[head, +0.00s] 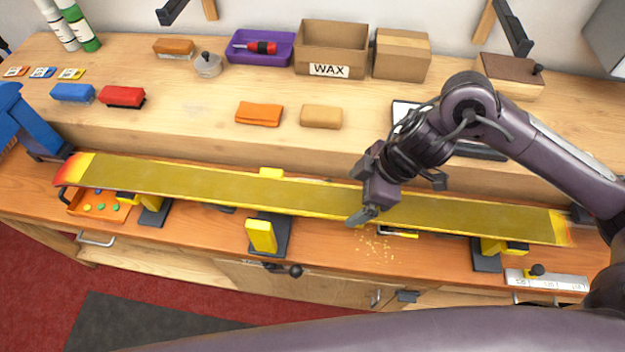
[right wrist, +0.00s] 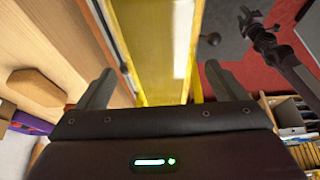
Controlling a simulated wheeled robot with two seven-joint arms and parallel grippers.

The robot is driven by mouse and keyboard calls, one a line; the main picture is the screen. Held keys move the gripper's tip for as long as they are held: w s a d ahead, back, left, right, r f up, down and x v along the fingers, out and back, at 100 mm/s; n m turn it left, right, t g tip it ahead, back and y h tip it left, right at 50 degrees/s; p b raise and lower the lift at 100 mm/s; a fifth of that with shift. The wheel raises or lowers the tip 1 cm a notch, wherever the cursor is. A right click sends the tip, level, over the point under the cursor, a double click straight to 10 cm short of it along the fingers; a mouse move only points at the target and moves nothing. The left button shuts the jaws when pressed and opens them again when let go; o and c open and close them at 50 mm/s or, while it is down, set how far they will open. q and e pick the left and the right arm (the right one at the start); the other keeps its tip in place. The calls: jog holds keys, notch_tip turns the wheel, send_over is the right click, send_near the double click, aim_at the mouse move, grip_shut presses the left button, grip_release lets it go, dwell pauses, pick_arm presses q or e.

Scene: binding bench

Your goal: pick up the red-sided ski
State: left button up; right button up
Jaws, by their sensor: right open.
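The ski (head: 300,194) lies base up across the bench, resting on yellow-and-black supports. Its base is olive yellow and its left tip is red and yellow. Its side edge looks yellow, and I cannot make out a red side along its length. My right gripper (head: 366,214) is over the ski, right of its middle. In the right wrist view the ski (right wrist: 158,50) runs between the two open fingers (right wrist: 155,90), and nothing is seen gripped.
A yellow clamp block (head: 261,236) stands at the front edge of the bench. An orange tray (head: 98,208) is under the ski's left end. A WAX box (head: 331,48), a purple tray (head: 260,48), brushes and cloths sit on the raised shelf behind. Yellow shavings (head: 376,247) lie in front.

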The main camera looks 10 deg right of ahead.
aim_at(348, 201)
jog(key=shift+d, duration=0.4)
jog(key=shift+s+a+f, duration=0.1)
jog(key=shift+a+f, duration=0.2)
jog(key=shift+f, duration=0.25)
jog(key=shift+s+a+f, duration=0.1)
jog(key=shift+a+f, duration=0.2)
jog(key=shift+f, duration=0.25)
jog(key=x, duration=0.1)
jog(key=p+x, duration=0.1)
jog(key=x, duration=0.2)
jog(key=shift+w+f, duration=0.25)
jog(key=shift+w, duration=0.05)
jog(key=shift+f, duration=0.25)
jog(key=c, duration=1.1)
pick_arm(q)
jog(key=shift+s+r, duration=0.6)
jog(key=shift+s, duration=0.25)
pick_arm(e)
jog(key=shift+w+a+r, duration=0.1)
jog(key=shift+w+r, duration=0.05)
jog(key=shift+r, duration=0.05)
jog(key=shift+c, duration=0.3)
jog(key=shift+r, duration=0.1)
